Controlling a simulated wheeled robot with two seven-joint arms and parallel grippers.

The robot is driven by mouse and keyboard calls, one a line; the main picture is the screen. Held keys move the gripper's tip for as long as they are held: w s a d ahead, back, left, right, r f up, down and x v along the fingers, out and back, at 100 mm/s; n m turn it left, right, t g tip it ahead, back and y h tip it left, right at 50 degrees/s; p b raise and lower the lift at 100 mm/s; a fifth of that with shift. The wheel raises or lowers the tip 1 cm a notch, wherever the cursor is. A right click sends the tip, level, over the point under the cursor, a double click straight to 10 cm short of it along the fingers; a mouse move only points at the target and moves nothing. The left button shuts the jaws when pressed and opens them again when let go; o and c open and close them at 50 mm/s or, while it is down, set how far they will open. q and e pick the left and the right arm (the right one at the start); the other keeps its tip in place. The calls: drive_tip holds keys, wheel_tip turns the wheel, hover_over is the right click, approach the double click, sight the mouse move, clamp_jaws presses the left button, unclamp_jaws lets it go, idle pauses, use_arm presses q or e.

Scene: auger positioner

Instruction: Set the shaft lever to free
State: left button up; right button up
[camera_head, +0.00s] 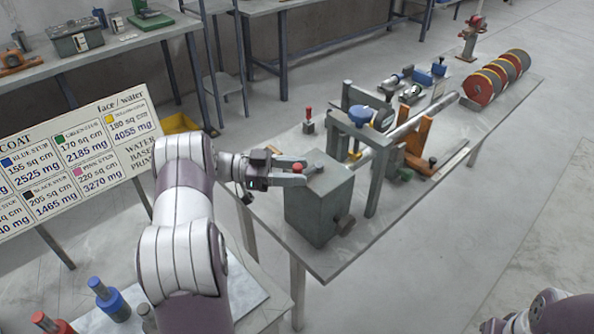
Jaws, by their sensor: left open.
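A grey box-shaped housing (318,205) stands at the near left end of the machine table. A small red knob (297,167) shows at its top, and I take it for the end of the shaft lever. My left gripper (298,172) reaches in from the left at the height of the box top. Its fingers are open, and the knob appears between the fingertips. I cannot tell whether they touch it. The rest of the lever is mostly hidden by the fingers. Only part of my right arm shows at the lower right corner; its gripper is out of frame.
Behind the box stand a grey frame with a blue knob (361,116), a long metal shaft (408,122) and an orange bracket (419,150). A red-handled lever (308,117) stands at the table's back edge. A sign board (75,165) stands left. The table's near right part is clear.

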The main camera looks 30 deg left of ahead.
use_arm(q)
drive_tip(key=b+v, duration=0.1)
drive_tip(key=v, duration=0.5)
drive_tip(key=shift+a, duration=0.4)
drive_tip(key=shift+s, duration=0.15)
